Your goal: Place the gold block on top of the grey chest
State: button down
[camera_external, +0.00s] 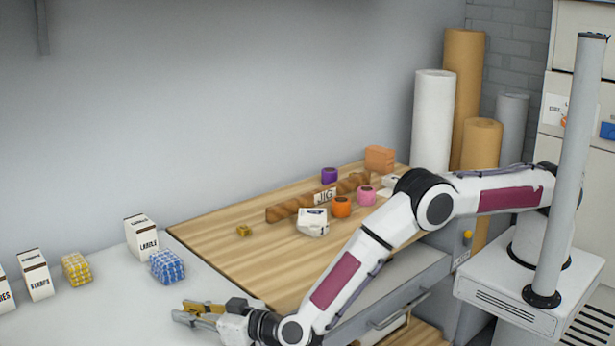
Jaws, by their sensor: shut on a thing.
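My gripper (184,311) is at the lower left, over the pale grey surface. It is shut on a gold-coloured piece (206,306), partly hidden by the fingers; its full shape is hard to tell. A small gold block (243,231) lies on the wooden tabletop, behind and right of the gripper and apart from it. A grey drawer unit (424,274) with a handle is under the wooden top, partly hidden by my arm. I cannot tell whether it is the grey chest.
White boxes (142,237), a yellow patterned block (76,268) and a blue patterned block (166,266) stand on the grey surface.

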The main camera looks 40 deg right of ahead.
jog(key=shift+f, duration=0.95)
jog(key=shift+f, duration=0.1)
jog(key=c, duration=1.8)
grip_release()
jog(key=shift+s, duration=0.1)
jog(key=shift+s, duration=0.15)
jog(key=shift+v, duration=5.8)
